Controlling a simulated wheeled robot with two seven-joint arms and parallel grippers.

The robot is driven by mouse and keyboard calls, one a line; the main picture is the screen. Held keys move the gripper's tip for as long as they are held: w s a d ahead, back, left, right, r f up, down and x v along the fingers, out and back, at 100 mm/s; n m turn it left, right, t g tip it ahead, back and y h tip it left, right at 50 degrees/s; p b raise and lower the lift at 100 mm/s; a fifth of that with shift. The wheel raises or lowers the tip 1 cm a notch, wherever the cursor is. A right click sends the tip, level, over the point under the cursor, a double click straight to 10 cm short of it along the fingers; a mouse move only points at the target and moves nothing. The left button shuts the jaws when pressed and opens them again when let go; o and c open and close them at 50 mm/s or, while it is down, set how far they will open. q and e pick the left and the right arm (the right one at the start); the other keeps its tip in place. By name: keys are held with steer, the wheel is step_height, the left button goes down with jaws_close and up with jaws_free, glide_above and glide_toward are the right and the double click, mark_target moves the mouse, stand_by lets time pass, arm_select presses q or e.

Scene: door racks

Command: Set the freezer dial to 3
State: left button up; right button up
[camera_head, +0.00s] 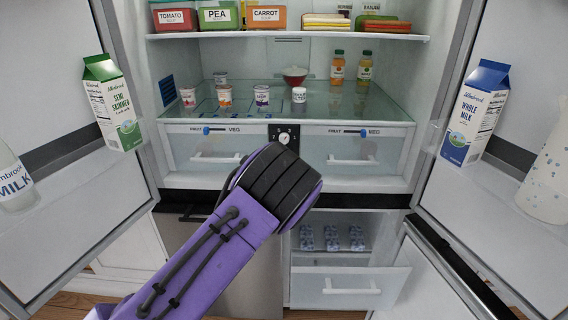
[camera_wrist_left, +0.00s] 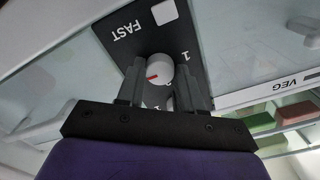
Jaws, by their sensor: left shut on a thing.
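The freezer dial (camera_wrist_left: 163,68) is a white round knob with a red mark, on a black panel (camera_wrist_left: 117,35). In the left wrist view the mark lies on the knob's left side; a "1" is printed to its upper right and the word "FAST" appears upside down. In the head view the dial (camera_head: 284,139) shows between the two drawers, just above my purple left arm. My left gripper (camera_wrist_left: 160,74) has one finger on each side of the knob and is shut on it. The fingers hide part of the panel. My right gripper is in neither view.
Drawers with blue sliders flank the panel, the left one (camera_head: 208,158) and the right one (camera_head: 350,160). A glass shelf (camera_head: 340,105) holds cups and bottles above. Open doors stand on both sides with milk cartons (camera_head: 113,105) (camera_head: 474,112). A lower drawer (camera_head: 350,286) is pulled out.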

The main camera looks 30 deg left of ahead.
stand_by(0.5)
arm_select(q)
steer(key=o, duration=1)
steer(key=shift+d, duration=0.1)
